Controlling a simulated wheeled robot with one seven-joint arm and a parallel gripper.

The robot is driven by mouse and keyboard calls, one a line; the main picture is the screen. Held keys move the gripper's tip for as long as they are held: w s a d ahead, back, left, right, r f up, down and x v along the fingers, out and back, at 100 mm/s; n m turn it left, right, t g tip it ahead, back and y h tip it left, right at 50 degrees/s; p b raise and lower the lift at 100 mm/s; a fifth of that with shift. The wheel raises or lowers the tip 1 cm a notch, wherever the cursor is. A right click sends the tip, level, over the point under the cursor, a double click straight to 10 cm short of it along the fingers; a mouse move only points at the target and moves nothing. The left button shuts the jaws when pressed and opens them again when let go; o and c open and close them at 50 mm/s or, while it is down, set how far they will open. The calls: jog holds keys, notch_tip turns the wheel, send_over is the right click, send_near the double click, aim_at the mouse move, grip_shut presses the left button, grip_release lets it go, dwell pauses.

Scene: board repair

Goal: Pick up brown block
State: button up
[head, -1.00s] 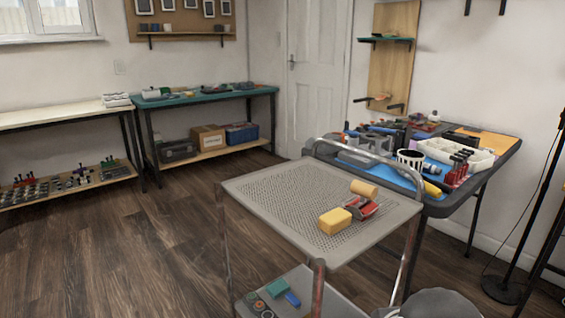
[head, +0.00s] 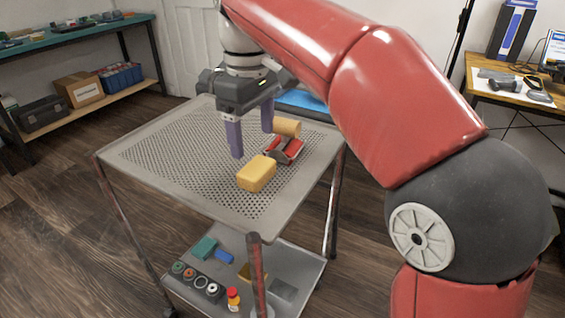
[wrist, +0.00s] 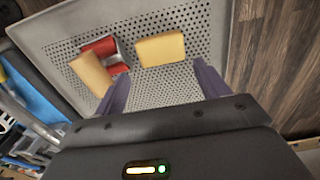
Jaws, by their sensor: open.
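My gripper (head: 252,143) is open and empty above the perforated top of a grey cart (head: 140,160). In the wrist view its fingers (wrist: 161,74) are spread, with the near edge of a yellow block (wrist: 160,49) beyond them. In the head view the yellow block (head: 257,174) lies in front of the fingers. A tan-brown, rounded block (head: 286,127) lies behind a red and grey item, beside the farther finger; it shows at left in the wrist view (wrist: 90,75). A small brownish-gold block (head: 250,273) lies on the cart's lower shelf.
The red and grey item (head: 284,150) sits between the yellow and tan blocks, close to both. The cart top's left side is clear. The lower shelf holds a teal block (head: 204,248), several round parts and a small bottle (head: 233,299).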

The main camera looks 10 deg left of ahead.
aim_at(256, 166)
jog(key=f, duration=0.2)
jog(key=f+b, duration=0.1)
jog(key=f, duration=0.2)
jog(key=f+b, duration=0.1)
jog(key=f, duration=0.1)
jog(key=shift+s+d+f, duration=0.2)
jog(key=shift+s+f, duration=0.05)
jog(key=shift+f, duration=0.1)
jog(key=shift+c, duration=0.3)
